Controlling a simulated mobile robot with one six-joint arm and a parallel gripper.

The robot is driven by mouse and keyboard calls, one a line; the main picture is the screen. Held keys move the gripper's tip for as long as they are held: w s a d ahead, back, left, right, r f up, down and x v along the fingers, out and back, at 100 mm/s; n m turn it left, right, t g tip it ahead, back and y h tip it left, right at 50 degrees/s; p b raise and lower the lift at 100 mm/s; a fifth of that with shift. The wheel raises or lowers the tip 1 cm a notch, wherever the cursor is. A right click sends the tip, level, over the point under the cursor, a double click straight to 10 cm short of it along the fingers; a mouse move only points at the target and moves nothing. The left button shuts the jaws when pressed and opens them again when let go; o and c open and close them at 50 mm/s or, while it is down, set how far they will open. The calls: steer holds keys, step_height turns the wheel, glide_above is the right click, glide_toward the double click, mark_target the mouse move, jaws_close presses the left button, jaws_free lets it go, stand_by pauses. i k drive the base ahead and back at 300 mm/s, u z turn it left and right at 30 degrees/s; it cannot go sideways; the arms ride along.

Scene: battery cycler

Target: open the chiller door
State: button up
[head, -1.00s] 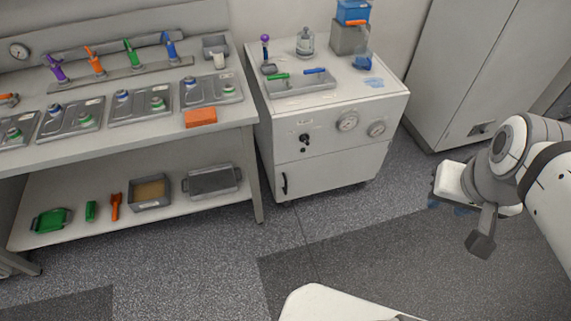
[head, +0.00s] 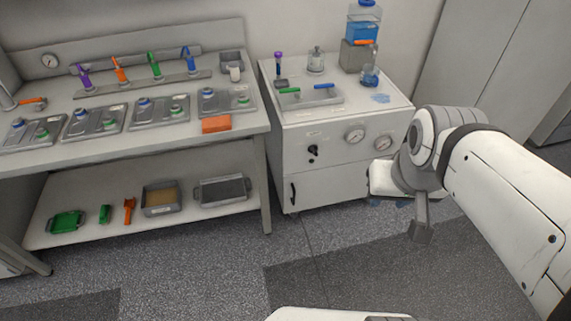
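The chiller is likely the white cabinet (head: 318,150) in the middle, with two round gauges and a black knob on its front. Its lower door (head: 328,186) is closed and has a black vertical handle (head: 293,193) at its left edge. My gripper (head: 376,184) is at the right, in front of the cabinet's right side in the picture and apart from the handle. Its fingers are small and mostly hidden by the wrist, so I cannot tell whether they are open.
A workbench (head: 140,148) with trays and colored handles stands at the left; its lower shelf (head: 215,208) holds tools and bins. A tall grey cabinet (head: 445,55) is at the right. The floor (head: 235,265) before the cabinet is clear.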

mark_target(305, 190)
steer(key=i, duration=1)
steer(key=u, duration=0.05)
